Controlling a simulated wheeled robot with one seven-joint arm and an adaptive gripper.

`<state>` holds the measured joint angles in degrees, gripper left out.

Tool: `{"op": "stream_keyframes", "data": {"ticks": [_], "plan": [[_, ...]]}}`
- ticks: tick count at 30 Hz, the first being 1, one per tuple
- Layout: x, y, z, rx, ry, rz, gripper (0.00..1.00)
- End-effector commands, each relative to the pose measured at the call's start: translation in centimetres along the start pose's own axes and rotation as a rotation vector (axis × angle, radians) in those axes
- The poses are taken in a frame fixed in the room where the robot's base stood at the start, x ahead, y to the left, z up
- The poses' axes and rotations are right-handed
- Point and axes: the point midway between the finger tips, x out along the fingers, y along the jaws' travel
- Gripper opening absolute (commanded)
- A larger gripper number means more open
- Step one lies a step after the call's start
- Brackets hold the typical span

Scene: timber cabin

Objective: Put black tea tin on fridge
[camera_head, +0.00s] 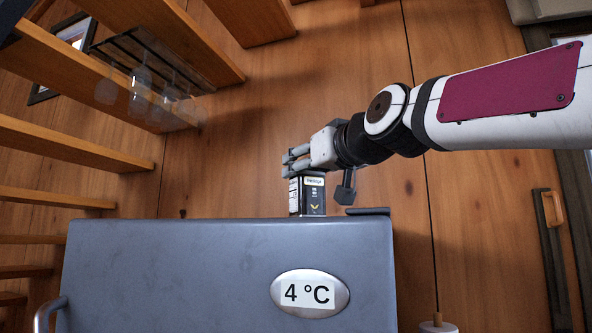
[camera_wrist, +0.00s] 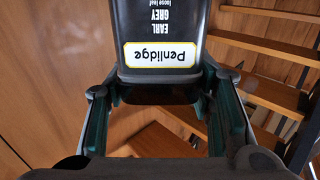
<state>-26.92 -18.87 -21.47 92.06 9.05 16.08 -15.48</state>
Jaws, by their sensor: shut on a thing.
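The black tea tin (camera_head: 312,196) has a pale label band near its top and shows at the back top edge of the grey fridge (camera_head: 200,260). In the wrist view the tin (camera_wrist: 165,30) appears upside down, with "Earl Grey" and "Penlidge" on its label. My gripper (camera_head: 292,163) is shut on the tin's upper part; its fingers (camera_wrist: 160,115) lie on both sides of it. The tin's lower end meets the line of the fridge's top edge in the head view. I cannot tell whether it touches the top.
Wooden stair treads (camera_head: 70,145) rise on the left. A rack of hanging glasses (camera_head: 150,75) is at the upper left. A dark hinge piece (camera_head: 368,211) sits at the fridge's top right. The fridge's top left edge looks clear.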

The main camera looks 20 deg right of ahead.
Motion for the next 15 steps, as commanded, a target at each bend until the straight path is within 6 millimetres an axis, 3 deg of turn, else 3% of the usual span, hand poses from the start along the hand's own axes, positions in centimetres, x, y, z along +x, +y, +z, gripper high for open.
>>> {"op": "stream_keyframes", "data": {"ticks": [11, 12, 15], "plan": [[-0.01, 0.03, 0.29, 0.0, 0.003, 0.0, 0.13], [0.01, 0.01, 0.41, 0.0, 0.0, 0.0, 0.51], [-0.02, -0.01, 0.32, 0.0, 0.0, 0.0, 0.69]]}}
